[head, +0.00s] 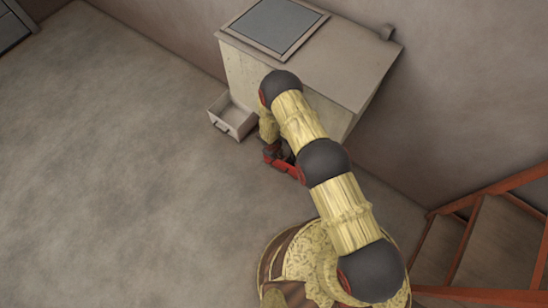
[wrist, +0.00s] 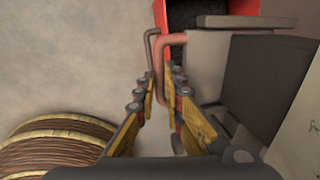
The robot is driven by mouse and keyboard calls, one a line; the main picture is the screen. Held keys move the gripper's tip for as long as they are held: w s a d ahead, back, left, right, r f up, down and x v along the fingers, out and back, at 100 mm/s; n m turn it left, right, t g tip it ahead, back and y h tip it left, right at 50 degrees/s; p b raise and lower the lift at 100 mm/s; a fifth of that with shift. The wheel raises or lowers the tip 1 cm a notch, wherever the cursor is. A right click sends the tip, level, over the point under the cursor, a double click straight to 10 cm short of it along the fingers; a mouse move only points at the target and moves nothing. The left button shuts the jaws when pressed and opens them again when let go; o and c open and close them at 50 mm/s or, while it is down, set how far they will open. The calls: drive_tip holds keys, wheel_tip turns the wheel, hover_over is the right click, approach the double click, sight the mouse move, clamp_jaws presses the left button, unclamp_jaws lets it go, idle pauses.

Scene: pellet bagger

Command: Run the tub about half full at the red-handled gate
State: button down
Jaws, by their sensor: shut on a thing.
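The pale pellet bagger (head: 300,65) stands against the wall in the head view. In the wrist view a grey spout (wrist: 205,65) juts from it, with a bent reddish handle (wrist: 172,40) on its left. My gripper (wrist: 160,82) is shut on this handle; the held part is partly hidden by the fingers. The red tub (wrist: 160,14) shows beyond and below the spout, with a dark inside. The spout covers most of it, and no pellets or fill level can be made out.
A small open drawer (head: 232,117) sticks out at the bagger's lower left. A red-framed stair (head: 480,240) stands at the right. The floor (head: 110,180) at the left is clear. The bagger has a dark panel (head: 273,24) on top.

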drive_tip(key=c, duration=1.9)
unclamp_jaws()
drive_tip(key=r, duration=0.4)
drive_tip(key=s+a+r, duration=0.1)
drive_tip(key=r, duration=0.6)
drive_tip(key=shift+s+a+r, duration=0.15)
drive_tip(key=shift+s+r, duration=0.2)
drive_tip(key=shift+s, duration=0.05)
drive_tip(key=shift+a, duration=0.1)
drive_tip(key=shift+c, duration=0.3)
